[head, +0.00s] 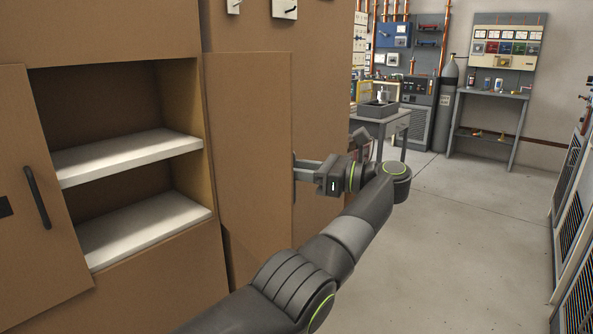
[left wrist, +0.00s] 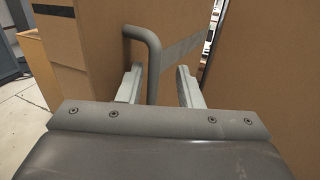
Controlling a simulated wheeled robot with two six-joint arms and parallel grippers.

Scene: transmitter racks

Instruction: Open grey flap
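My left gripper (head: 302,170) is at the outer edge of a brown door panel (head: 248,150), pointing left, in the head view. In the left wrist view its two fingers (left wrist: 160,80) are spread apart. A bent grey bar handle (left wrist: 153,58) on a brown panel (left wrist: 105,45) stands between them, closer to the left finger, with a gap to the right finger. I see no flap that is clearly grey; the panels near me are brown. My right gripper is in neither view.
An open brown compartment with pale shelves (head: 130,155) is at the left, beside a door with a dark handle (head: 37,197). Grey floor (head: 450,230) is clear at the right. Benches (head: 392,122) stand behind, racks (head: 575,200) at the right edge.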

